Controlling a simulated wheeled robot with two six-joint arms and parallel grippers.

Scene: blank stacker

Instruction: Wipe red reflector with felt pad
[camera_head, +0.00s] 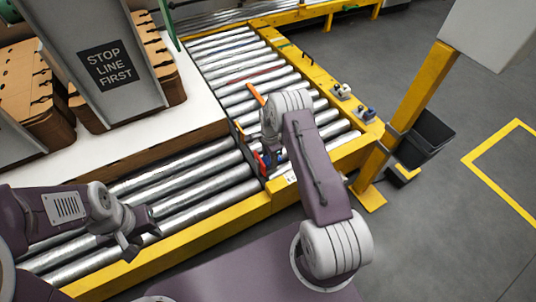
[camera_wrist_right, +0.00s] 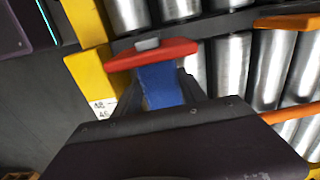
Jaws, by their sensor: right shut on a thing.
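A blue pad (camera_wrist_right: 160,86), which looks like the felt pad, sits between the fingers of my right gripper (camera_wrist_right: 158,88) in the right wrist view. The gripper is shut on it. The red reflector (camera_wrist_right: 152,54) is a red bar with a small grey piece, right at the pad's far end; I cannot tell whether they touch. In the head view the red reflector (camera_head: 260,164) shows as a small patch by the roller edge, partly hidden by my right arm. My left gripper (camera_head: 141,238) is open and empty above the front rollers.
A roller conveyor with a yellow frame (camera_head: 237,220) runs across the scene. An orange bar (camera_head: 257,94) stands out near the right arm. A white board and stacked cardboard (camera_head: 165,70) lie left.

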